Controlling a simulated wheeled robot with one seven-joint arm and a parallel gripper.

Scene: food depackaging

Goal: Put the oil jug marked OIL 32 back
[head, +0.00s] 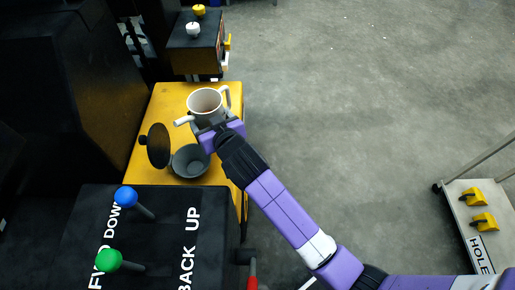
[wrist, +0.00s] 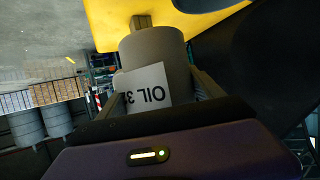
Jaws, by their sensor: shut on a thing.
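The oil jug (head: 205,101) is a pale cup-like jug with a handle on its right and a spout on its left. In the wrist view the jug (wrist: 154,48) carries a white label (wrist: 143,88) whose text, upside down, reads OIL 3 and a partly hidden digit. My gripper (head: 213,127) is shut on the jug. In the head view the jug is upright over the yellow surface (head: 170,98); I cannot tell whether it touches it. A dark grey round opening (head: 190,161) with a black lid (head: 158,146) standing open lies just nearer than the jug.
A black panel with a blue-knobbed lever (head: 126,196) and a green-knobbed lever (head: 109,260) stands at the near left. A black box (head: 195,45) with white and yellow knobs is behind. A trolley (head: 480,215) with yellow blocks is at right. The floor between is clear.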

